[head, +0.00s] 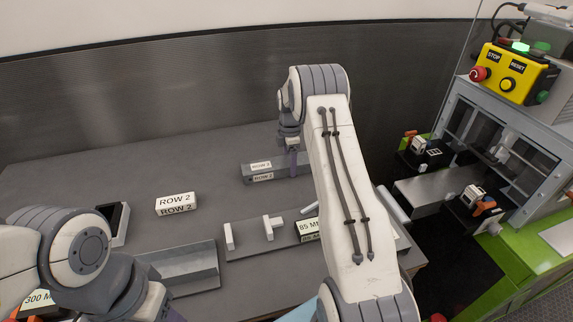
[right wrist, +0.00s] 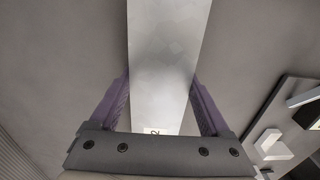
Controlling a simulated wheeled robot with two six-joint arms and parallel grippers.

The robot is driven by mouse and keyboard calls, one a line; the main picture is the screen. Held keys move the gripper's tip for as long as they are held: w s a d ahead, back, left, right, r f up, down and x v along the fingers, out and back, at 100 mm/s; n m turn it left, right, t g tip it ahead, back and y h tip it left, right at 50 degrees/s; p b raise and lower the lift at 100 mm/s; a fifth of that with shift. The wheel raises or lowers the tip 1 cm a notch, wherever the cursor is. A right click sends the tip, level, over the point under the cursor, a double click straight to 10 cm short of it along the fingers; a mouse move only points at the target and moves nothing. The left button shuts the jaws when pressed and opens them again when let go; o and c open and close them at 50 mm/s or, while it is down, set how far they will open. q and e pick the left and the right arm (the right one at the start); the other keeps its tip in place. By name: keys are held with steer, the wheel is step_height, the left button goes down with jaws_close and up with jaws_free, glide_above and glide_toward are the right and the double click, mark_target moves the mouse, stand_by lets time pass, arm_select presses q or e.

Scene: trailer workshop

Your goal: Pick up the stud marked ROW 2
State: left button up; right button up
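The stud marked ROW 2 (head: 262,178) is a grey bar with white labels. It lies on the grey bench beyond the other parts, partly hidden by my right arm. My right gripper (head: 293,165) is down at its right part. In the right wrist view the purple fingers (right wrist: 162,95) stand on both sides of the pale bar (right wrist: 168,45), close to its edges. A label ending in 2 shows near the palm. Whether the fingers press on the bar I cannot tell. My left arm is at the lower left; its gripper is out of the frame.
A white ROW 2 block (head: 176,203) stands left of the stud. Nearer lie a grey angled channel (head: 185,265), a plate with white pieces (head: 250,241) and an 85 label. A dark tray (head: 115,222) is at left. A green-framed machine (head: 520,140) stands right. The back left bench is clear.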

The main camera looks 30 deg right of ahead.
steer(key=c, duration=0.4)
steer(key=shift+r, duration=0.1)
